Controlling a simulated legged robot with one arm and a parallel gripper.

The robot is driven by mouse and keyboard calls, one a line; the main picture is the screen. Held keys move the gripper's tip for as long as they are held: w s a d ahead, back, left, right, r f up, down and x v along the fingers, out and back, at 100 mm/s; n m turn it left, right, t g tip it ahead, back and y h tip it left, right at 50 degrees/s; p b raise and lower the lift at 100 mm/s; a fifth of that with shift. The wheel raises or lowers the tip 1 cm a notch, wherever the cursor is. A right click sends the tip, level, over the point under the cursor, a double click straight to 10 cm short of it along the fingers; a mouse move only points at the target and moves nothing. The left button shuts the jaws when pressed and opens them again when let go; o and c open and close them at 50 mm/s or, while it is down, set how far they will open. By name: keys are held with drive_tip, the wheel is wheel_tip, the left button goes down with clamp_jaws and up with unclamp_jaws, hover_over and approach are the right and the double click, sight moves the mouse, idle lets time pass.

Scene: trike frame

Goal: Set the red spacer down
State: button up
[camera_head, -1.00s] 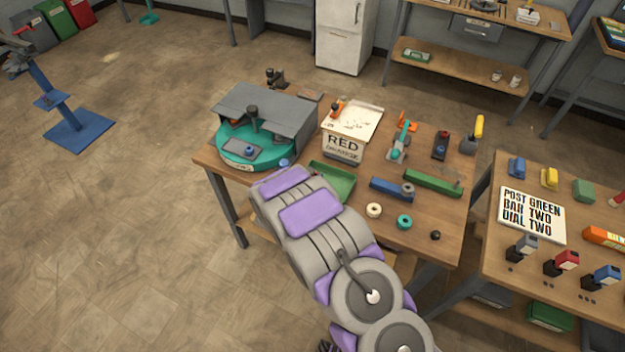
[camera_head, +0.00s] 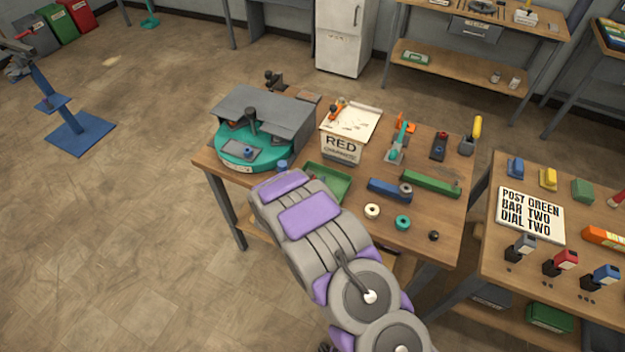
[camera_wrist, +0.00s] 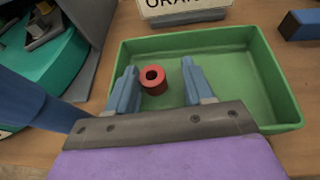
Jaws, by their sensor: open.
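The red spacer (camera_wrist: 153,80), a short ring with a dark hole, shows in the wrist view over the floor of the green tray (camera_wrist: 262,91). My gripper (camera_wrist: 158,84) is open, with one blue finger on each side of the spacer and gaps between them. The spacer looks upright, its hole facing up. The tray also shows in the head view (camera_head: 341,186), partly behind my arm.
A teal turntable (camera_head: 250,160) with a grey cover stands left of the tray. A blue bar (camera_head: 385,189), a cream ring (camera_head: 372,211) and a teal ring (camera_head: 402,223) lie to the right on the table.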

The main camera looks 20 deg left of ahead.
drive_tip(key=shift+s+f, duration=0.1)
drive_tip(key=shift+s, duration=0.2)
drive_tip(key=p+v, duration=0.2)
drive_tip(key=v, duration=0.9)
drive_tip(key=shift+s+r, duration=0.2)
drive_tip(key=shift+r, duration=0.25)
